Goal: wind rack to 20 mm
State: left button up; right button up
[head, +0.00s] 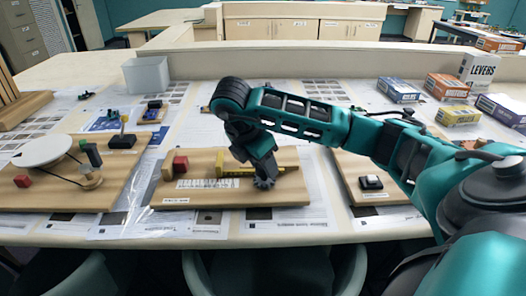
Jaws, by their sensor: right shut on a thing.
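The rack-and-pinion board (165,190) is a wooden board in the middle of the table. A yellow rack (232,170) lies along it, with a taller yellow end at the left. A white printed scale (208,184) is on the board left of my gripper. A red block (180,165) stands near the board's left end. My right gripper (263,174) points down over the rack and is shut on a dark, toothed round part, which looks like the pinion or its knob. The gripper hides part of the rack; the scale's marks are too small to read. My left gripper is out of view.
A board with a white disc (43,151) and belt stands at left. Another board with a black switch (371,182) is at right, under my right arm. A grey bin (146,75) and several small boxes (447,86) stand farther back. Printed sheets cover the table.

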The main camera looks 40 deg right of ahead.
jog(key=m+g, duration=0.1)
jog(key=m, duration=0.2)
jog(key=shift+w+m+p, duration=0.1)
jog(key=shift+m+p, duration=0.2)
jog(key=shift+p, duration=0.05)
jog(key=shift+w+m+g+y, duration=0.1)
jog(key=shift+m+g+y, duration=0.55)
jog(key=shift+m, duration=1.15)
jog(key=shift+f, duration=0.1)
jog(key=o, duration=1)
jog(key=shift+o, duration=0.2)
jog(key=v, duration=1.3)
jog(key=shift+w, duration=0.15)
jog(key=shift+a+f, duration=0.15)
